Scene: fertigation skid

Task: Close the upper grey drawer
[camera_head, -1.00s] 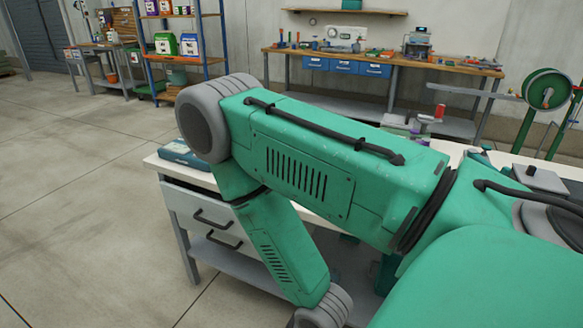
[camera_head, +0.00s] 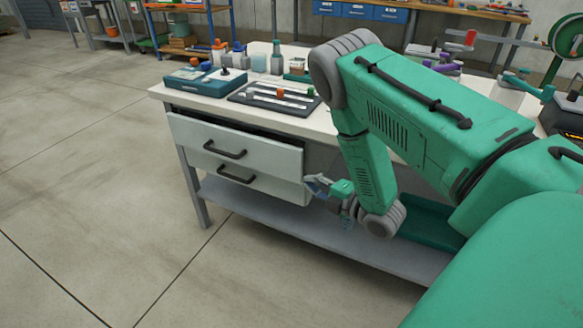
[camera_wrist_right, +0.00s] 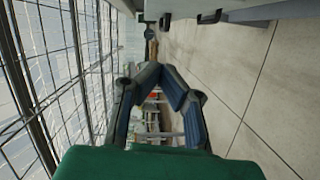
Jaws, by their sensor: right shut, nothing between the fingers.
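The upper grey drawer (camera_head: 262,153) is under the left end of the white-topped bench in the head view. It is pulled out, with a dark opening above its front. Its front has a black bar handle (camera_head: 224,150). My right gripper (camera_head: 314,184) is beside the drawers' right end, low, near the lower drawer's level. I cannot tell whether it touches them. In the right wrist view, its fingers (camera_wrist_right: 166,75) come together at the tips with nothing between them. My left gripper is in neither view.
The lower drawer (camera_head: 268,184) has its own black handle. The bench top (camera_head: 330,124) carries a blue case (camera_head: 205,82), several bottles and a dark tray (camera_head: 250,101). A grey shelf (camera_head: 300,238) runs below. The floor left of the bench is clear.

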